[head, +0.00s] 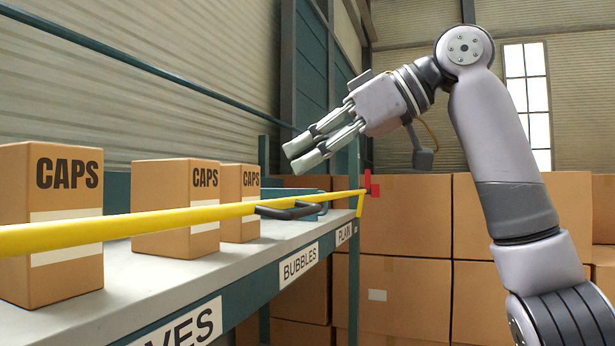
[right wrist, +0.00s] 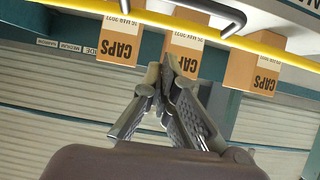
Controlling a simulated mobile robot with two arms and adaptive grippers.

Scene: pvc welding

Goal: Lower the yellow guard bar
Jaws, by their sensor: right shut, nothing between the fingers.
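The yellow guard bar (head: 170,220) runs along the front of the shelf in the head view, roughly level, from the left edge to a red bracket (head: 371,186) at the far post. A dark handle (head: 289,210) is fixed on it near its far end. My right gripper (head: 296,156) is shut and empty, above the bar and apart from it, over the far part of the shelf. In the right wrist view the gripper fingers (right wrist: 166,75) meet, with the bar (right wrist: 170,28) and handle (right wrist: 205,10) beyond them. My left gripper is not in view.
The shelf (head: 200,277) holds several CAPS boxes (head: 52,220) behind the bar and a teal bin (head: 300,196) farther along. Labels mark the shelf edge. Stacked cardboard boxes (head: 405,225) stand behind the shelf end. The air above the bar is open.

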